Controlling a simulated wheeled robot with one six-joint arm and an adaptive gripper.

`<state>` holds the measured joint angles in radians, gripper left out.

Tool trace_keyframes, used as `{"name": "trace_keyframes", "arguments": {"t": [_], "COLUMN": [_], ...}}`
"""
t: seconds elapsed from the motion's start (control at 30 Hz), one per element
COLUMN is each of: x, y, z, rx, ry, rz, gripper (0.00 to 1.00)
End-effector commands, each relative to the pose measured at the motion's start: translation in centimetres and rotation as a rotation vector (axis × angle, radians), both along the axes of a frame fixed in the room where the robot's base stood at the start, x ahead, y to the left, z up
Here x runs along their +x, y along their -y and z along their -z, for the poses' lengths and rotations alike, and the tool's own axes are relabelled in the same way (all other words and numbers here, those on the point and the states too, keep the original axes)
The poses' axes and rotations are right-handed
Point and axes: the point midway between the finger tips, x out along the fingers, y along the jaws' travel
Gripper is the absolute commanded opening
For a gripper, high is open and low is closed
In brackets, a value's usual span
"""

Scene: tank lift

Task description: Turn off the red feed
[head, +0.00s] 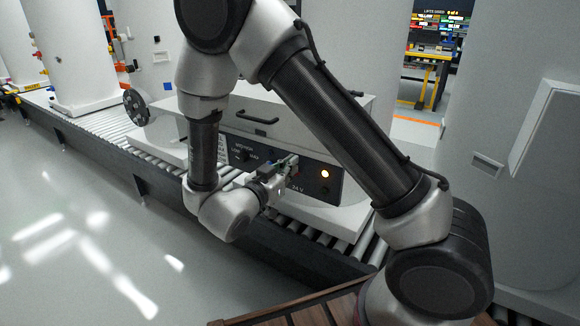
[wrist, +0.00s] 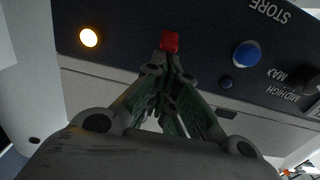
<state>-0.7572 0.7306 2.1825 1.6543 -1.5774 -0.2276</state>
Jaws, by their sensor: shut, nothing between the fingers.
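A small red button-like control (wrist: 169,41) is on the dark control panel (wrist: 205,25) in the wrist view. My gripper (wrist: 168,66) is shut and empty, with its fingertips right at the lower edge of the red control; I cannot tell whether they touch it. In the head view my gripper (head: 290,163) is in front of the panel (head: 306,177) and hides the red control. An amber lamp (wrist: 88,37) on the panel is lit and also shows in the head view (head: 325,173).
The white unit with a handle (head: 257,117) stands on a roller conveyor (head: 100,133). Large white tanks (head: 72,50) stand around. The floor at left is clear.

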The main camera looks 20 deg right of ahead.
Motion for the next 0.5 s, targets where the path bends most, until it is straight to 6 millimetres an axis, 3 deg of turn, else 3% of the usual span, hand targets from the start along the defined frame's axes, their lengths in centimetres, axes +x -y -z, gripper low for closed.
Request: {"name": "trace_keyframes", "arguments": {"t": [0.5], "x": [-0.24], "y": [-0.33], "z": [0.46], "rx": [0.0], "ry": [0.0], "rz": [-0.001], "gripper": [0.0]}}
